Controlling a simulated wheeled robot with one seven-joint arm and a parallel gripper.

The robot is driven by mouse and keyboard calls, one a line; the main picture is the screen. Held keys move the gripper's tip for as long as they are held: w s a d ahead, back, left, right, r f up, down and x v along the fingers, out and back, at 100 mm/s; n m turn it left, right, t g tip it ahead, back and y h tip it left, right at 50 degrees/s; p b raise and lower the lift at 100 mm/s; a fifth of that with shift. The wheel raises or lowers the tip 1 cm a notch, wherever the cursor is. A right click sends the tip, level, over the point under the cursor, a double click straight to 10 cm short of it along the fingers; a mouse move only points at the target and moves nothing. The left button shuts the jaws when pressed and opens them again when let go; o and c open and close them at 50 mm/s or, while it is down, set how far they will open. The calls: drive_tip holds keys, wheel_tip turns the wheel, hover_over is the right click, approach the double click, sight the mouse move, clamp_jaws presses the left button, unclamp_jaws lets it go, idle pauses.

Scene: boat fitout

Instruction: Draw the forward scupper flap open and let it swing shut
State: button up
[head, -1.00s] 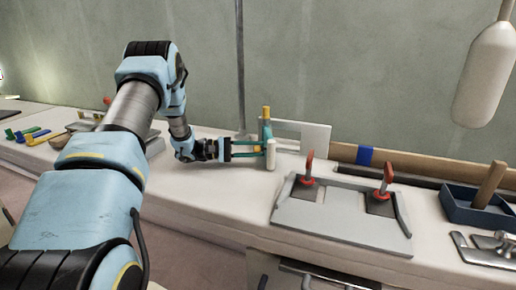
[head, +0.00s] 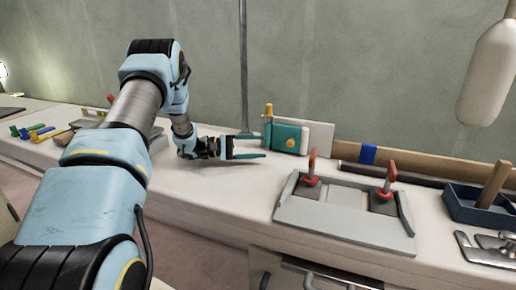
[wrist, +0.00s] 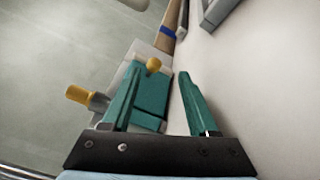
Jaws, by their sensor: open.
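The scupper flap (head: 285,136) is a teal panel with a small pale yellow knob on its face. It lies flat against, or nearly against, its upright light plate (head: 320,136) at the back of the counter. A yellow-topped post (head: 268,111) stands at its left edge. The flap also shows in the wrist view (wrist: 152,95), with the knob (wrist: 153,65) near the fingertips and the yellow post end at left. My gripper (head: 264,148) is open and empty, in front of the flap's left side. In the wrist view (wrist: 160,72) nothing is held between the fingers.
A grey panel (head: 340,228) with two red-handled clamps lies to the right on the counter. A blue tray (head: 480,207) with a wooden block is further right. Coloured tools (head: 30,131) lie at the far left. A white fender (head: 490,75) hangs at upper right.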

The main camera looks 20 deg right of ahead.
drive_tip(key=b+v, duration=0.1)
drive_tip(key=v, duration=0.9)
drive_tip(key=shift+w, duration=0.1)
drive_tip(key=shift+a, duration=0.2)
